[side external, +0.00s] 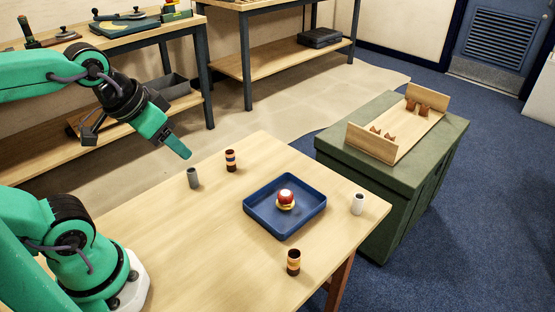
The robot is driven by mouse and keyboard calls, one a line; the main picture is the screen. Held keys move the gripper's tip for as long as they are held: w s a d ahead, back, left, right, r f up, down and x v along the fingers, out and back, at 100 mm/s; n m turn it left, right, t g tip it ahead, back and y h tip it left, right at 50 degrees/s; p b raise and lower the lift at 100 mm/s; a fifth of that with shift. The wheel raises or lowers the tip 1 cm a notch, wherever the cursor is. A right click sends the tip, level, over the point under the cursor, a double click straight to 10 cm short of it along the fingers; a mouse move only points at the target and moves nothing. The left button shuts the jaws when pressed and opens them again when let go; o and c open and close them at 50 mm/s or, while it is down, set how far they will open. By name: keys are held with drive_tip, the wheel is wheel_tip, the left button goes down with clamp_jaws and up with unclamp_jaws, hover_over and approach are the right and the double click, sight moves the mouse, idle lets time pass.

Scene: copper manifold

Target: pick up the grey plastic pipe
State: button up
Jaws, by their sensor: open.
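The grey plastic pipe (193,179) is a short upright tube. It stands on the wooden table (190,262) near its back left edge. My gripper (138,149) is open and empty. It is in the air to the upper left of the grey pipe in the picture, with its green finger pointing down toward the pipe. The gripper and the pipe are apart. Nothing hides the pipe.
A dark banded tube (230,160) stands just right of the grey pipe. A blue tray (262,222) holds a red and yellow object (286,198). A white tube (358,204) and another banded tube (293,263) stand farther right. A green cabinet (350,178) carries a wooden rack (405,143).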

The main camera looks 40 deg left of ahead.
idle(0.3)
drive_tip(key=n+g, duration=0.5)
hover_over(191, 171)
drive_tip(key=f, duration=1.4)
drive_tip(key=shift+d+f, duration=0.15)
drive_tip(key=shift+d, duration=0.25)
drive_tip(key=shift+a+f+g, duration=0.3)
drive_tip(key=shift+a+f, duration=0.1)
drive_tip(key=shift+f, duration=0.15)
drive_tip(key=shift+f, duration=0.1)
drive_tip(key=shift+f, duration=1.2)
drive_tip(key=shift+f, duration=0.1)
